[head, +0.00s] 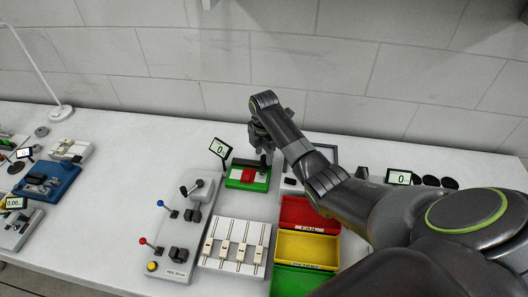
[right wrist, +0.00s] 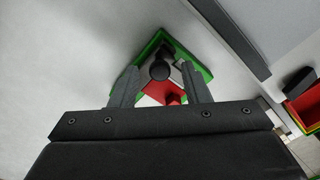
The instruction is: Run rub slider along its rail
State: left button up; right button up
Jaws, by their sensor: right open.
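A small green-based device (head: 240,184) stands at the middle of the table, with a red block (head: 247,176) on it. I take this to be the rub slider unit, though the rail is hard to make out. My right gripper (head: 261,150) is over its right side. In the right wrist view, my right gripper (right wrist: 160,78) is open, its fingers on either side of a dark round knob (right wrist: 159,70) and the red block (right wrist: 173,97). Whether a finger touches them cannot be told. The green base (right wrist: 183,55) shows behind the fingers. My left gripper is out of view.
A small display (head: 220,148) stands behind the device. A panel with levers (head: 174,235) and a white board with several sliders (head: 235,248) lie in front. Red, yellow and green bins (head: 307,246) stand at right, beneath my arm. A blue device (head: 47,183) sits far left.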

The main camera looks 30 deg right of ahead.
jog(key=shift+f, duration=0.1)
grip_shut()
jog(key=shift+w+a, duration=0.1)
jog(key=w+a+b, duration=0.1)
jog(key=a, duration=0.1)
jog(key=w+a+b, duration=0.1)
jog(key=w+a, duration=0.1)
jog(key=w+a+b, duration=0.2)
jog(key=a, duration=0.1)
jog(key=shift+w, duration=0.15)
jog(key=shift+w+a, duration=0.1)
grip_release()
jog(key=shift+w+a, duration=0.1)
jog(key=shift+a, duration=0.05)
